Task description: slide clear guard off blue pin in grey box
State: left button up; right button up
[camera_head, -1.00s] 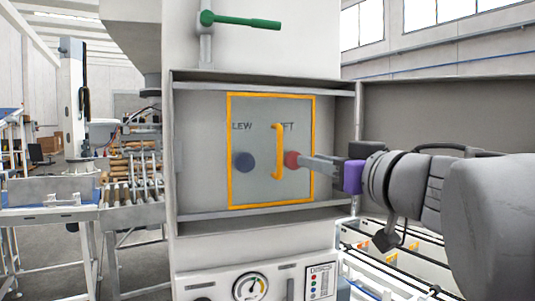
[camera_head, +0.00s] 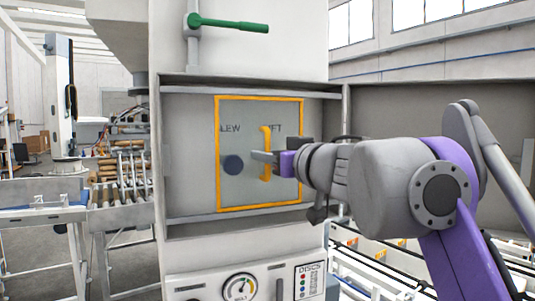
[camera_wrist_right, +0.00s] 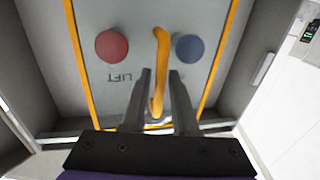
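The clear guard (camera_head: 220,197) is a see-through panel with an orange frame and an upright orange handle (camera_head: 265,135). It stands in the open grey box (camera_head: 190,205) and covers the blue pin (camera_head: 233,165). In the wrist view the blue pin (camera_wrist_right: 189,48) and red pin (camera_wrist_right: 111,46) lie on either side of the handle (camera_wrist_right: 161,50), both inside the frame. My right gripper (camera_wrist_right: 160,74) is open, with one finger on each side of the handle's lower part. Contact with it cannot be told. In the head view my gripper (camera_head: 263,157) hides the red pin. My left gripper is out of view.
The box's door (camera_head: 430,110) stands open to the right, behind my right arm. A green lever (camera_head: 230,23) sits above the box. A round gauge (camera_head: 240,288) and buttons are on the panel below. A roller conveyor (camera_head: 120,190) is at left.

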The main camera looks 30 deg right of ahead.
grip_shut()
dwell(1.5)
